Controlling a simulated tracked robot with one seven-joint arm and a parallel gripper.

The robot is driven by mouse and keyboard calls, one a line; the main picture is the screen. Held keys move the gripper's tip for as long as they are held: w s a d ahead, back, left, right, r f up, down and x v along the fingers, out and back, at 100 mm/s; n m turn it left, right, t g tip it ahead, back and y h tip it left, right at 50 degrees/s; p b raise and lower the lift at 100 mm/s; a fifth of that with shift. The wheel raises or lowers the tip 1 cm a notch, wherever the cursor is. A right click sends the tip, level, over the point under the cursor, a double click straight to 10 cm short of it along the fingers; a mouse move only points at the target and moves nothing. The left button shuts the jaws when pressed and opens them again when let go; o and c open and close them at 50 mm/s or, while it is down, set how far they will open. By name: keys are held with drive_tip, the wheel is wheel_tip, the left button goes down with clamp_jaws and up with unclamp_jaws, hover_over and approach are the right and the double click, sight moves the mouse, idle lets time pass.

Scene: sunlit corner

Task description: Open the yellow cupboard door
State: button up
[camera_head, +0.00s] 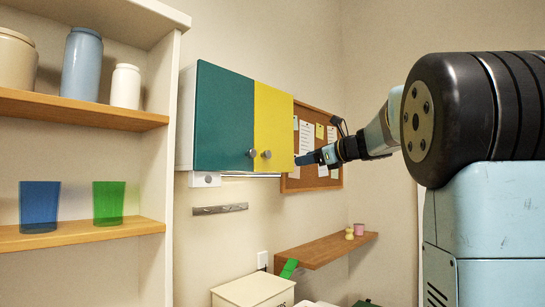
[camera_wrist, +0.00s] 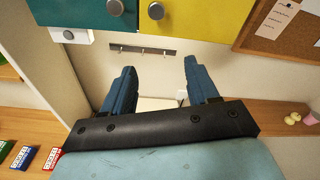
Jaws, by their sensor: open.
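The yellow cupboard door (camera_head: 273,126) is the right-hand door of a white wall cupboard and looks shut. Its round grey knob (camera_head: 266,154) sits low near its left edge. The yellow door (camera_wrist: 196,20) also shows at the top of the wrist view, with its knob (camera_wrist: 156,11). The teal door (camera_head: 223,118) beside it looks shut and has its own knob (camera_head: 251,153). My gripper (camera_head: 304,159) is to the right of the yellow door in the head view. In the wrist view my gripper (camera_wrist: 161,72) is open and empty, with its blue fingers apart and below the knob.
A cork board (camera_head: 326,140) with papers hangs right of the cupboard. A hook rail (camera_head: 220,209) and a wooden shelf (camera_head: 320,251) are below. An open shelf unit (camera_head: 82,110) with jars and cups stands at left.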

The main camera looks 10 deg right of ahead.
sight(269, 155)
drive_tip(key=w+a+m, duration=0.1)
drive_tip(key=w+a, duration=0.2)
drive_tip(key=w+a+r+m, duration=0.1)
drive_tip(key=w+a, duration=0.1)
drive_tip(key=w, duration=0.2)
drive_tip(key=w+a+m+t+y, duration=0.1)
drive_tip(key=w+a, duration=0.2)
drive_tip(key=w, duration=0.1)
drive_tip(key=shift+w+a+r, duration=0.25)
drive_tip(key=shift+a+r, duration=0.05)
drive_tip(key=shift+a, duration=0.05)
drive_tip(key=shift+c, duration=0.2)
clamp_jaws()
idle(0.4)
